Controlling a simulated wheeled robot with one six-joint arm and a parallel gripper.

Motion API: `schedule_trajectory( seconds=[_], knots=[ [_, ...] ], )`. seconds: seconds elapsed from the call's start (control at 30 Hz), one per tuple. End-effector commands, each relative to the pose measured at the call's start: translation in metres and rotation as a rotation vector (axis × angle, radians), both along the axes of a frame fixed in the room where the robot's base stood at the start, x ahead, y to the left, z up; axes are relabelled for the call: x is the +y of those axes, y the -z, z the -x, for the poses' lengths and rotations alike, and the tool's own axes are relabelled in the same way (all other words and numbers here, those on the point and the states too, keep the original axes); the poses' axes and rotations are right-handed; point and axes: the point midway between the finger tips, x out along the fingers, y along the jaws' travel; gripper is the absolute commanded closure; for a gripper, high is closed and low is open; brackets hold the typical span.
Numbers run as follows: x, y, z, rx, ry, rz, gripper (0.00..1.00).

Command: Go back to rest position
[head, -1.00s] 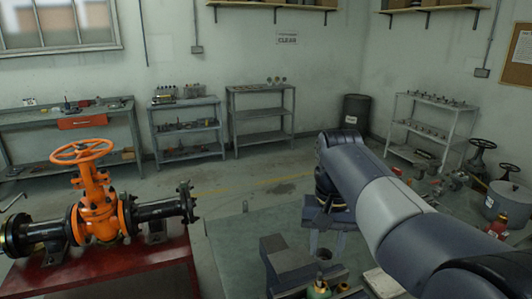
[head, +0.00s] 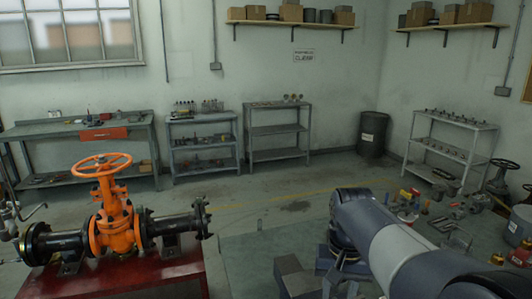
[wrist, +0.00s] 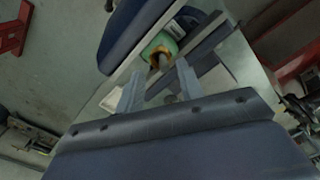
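My arm reaches in from the lower right of the head view, bent downward at its wrist. My gripper (wrist: 160,68) shows in the wrist view with its two grey fingers apart and nothing seen between them. A green and orange object (wrist: 161,47) lies beyond the fingertips; I cannot tell what it is or how far away. In the head view the gripper is at the bottom edge and its fingers are unclear. The orange gate valve (head: 114,223) with its orange handwheel (head: 101,166) stands upright on a red stand (head: 180,274) at the left, well apart from my gripper.
A grey-green worktop (head: 245,245) lies under my arm, with a dark grey block (head: 292,276) close by. Tools and small parts (head: 408,207) crowd its right side. Shelves (head: 277,131) and a dark bin (head: 373,134) line the back wall. Open floor lies between.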

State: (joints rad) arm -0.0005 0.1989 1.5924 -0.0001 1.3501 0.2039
Motion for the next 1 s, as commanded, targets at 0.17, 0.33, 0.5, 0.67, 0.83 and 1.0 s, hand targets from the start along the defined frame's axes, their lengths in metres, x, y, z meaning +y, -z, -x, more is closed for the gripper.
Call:
schedule_trajectory(
  seconds=[0.17, 0.33, 0.5, 0.67, 0.83, 1.0],
  knots=[
    [0.000, 0.008, 0.000, 0.000, 0.000, 0.000, 0.64],
    [0.000, -0.004, -0.001, -0.005, 0.000, 0.000, 0.64],
    [0.000, -0.034, -0.001, -0.005, 0.000, 0.000, 0.64],
    [0.000, -0.067, -0.001, -0.005, 0.000, 0.000, 0.64],
    [0.000, -0.100, -0.001, -0.005, 0.000, 0.000, 0.64],
    [0.000, -0.060, 0.001, 0.006, 0.000, 0.000, 0.64]
  ],
)
